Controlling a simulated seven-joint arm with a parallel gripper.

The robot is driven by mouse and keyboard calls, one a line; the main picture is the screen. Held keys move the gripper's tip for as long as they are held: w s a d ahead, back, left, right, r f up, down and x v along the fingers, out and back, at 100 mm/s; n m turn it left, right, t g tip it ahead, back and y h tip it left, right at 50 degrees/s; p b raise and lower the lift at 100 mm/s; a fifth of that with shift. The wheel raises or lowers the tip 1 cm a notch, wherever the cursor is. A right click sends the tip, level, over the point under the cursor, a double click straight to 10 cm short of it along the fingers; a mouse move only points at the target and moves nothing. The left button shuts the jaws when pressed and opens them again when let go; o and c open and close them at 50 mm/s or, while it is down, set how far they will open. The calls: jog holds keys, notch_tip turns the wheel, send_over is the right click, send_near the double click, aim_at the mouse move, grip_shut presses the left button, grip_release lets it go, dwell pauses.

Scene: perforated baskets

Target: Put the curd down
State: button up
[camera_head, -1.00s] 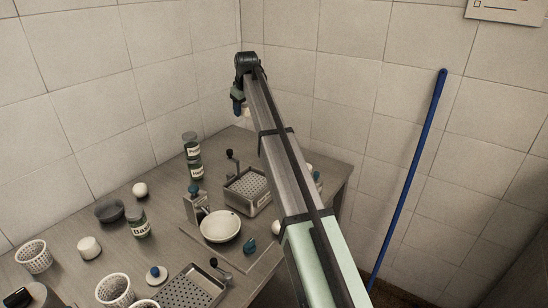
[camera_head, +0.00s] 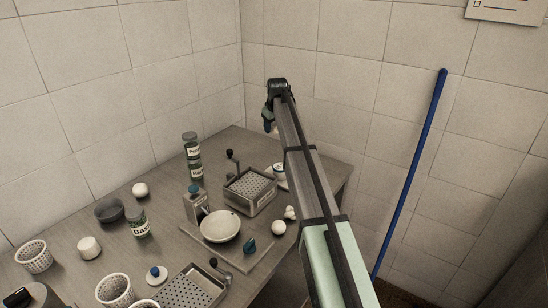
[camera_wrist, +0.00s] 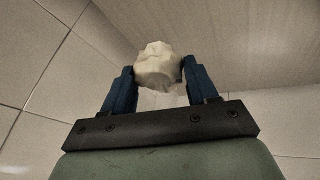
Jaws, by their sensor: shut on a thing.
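The curd (camera_wrist: 158,66) is a pale, lumpy white piece in the wrist view. My gripper (camera_wrist: 158,75) is shut on it, with one blue finger at each side. In the head view my gripper (camera_head: 268,125) hangs at the arm's end, high by the back corner. The curd is mostly hidden behind the arm in that view. How far it is above the table (camera_head: 318,165) I cannot tell exactly.
A perforated metal tray (camera_head: 250,188), a white bowl (camera_head: 220,228), a small white lump (camera_head: 278,227) and stacked jars (camera_head: 194,168) stand on the table. Perforated white cups (camera_head: 34,258) are at the left. Walls close the back corner. A blue pole (camera_head: 408,175) leans at right.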

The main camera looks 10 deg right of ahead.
aim_at(276, 131)
notch_tip(276, 131, down, 11)
jog(key=shift+f, duration=0.15)
dwell(0.5)
jog(key=shift+f, duration=0.15)
jog(key=o, duration=1.1)
jog(key=v, duration=1.2)
